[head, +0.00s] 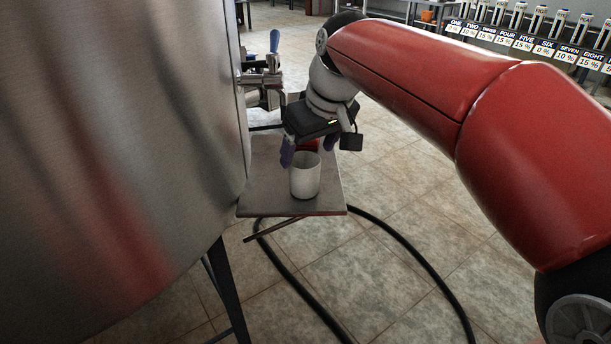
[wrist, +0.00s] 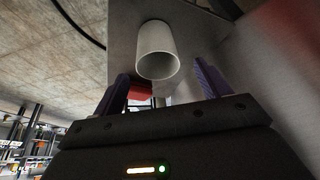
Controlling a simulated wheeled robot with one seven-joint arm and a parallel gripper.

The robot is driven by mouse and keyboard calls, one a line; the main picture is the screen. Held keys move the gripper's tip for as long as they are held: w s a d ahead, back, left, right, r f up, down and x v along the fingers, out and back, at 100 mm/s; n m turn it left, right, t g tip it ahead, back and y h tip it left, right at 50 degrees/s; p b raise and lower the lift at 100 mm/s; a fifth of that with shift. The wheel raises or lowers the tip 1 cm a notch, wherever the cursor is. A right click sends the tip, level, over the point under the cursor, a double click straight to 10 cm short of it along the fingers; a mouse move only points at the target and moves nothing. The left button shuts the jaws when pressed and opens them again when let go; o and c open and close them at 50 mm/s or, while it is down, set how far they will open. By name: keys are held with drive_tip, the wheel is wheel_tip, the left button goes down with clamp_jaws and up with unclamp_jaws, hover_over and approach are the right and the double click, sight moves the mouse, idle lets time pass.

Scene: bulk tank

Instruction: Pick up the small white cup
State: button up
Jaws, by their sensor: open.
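The small white cup (head: 305,178) stands upright on a small grey shelf (head: 262,195) at the side of the steel tank, near its front edge. My gripper (head: 306,152) is just behind and above the cup in the head view, with one purple finger to the left and one to the right. In the wrist view the cup (wrist: 157,52) shows beyond the fingertips, roughly centred between the open fingers (wrist: 160,85). The gripper is empty. A red object (wrist: 137,88) lies by the left finger in the wrist view, partly hidden.
The large steel tank (head: 120,150) fills the left side. A valve with a blue handle (head: 274,42) sits on the tank behind the shelf. A black hose (head: 420,262) lies on the tiled floor. A numbered panel (head: 530,42) stands at the far right.

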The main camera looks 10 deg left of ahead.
sight(302, 169)
drive_tip(key=x, duration=0.7)
drive_tip(key=shift+w+f+b, duration=0.2)
drive_tip(key=shift+w+b, duration=0.05)
drive_tip(key=shift+b, duration=0.05)
drive_tip(key=c, duration=1.1)
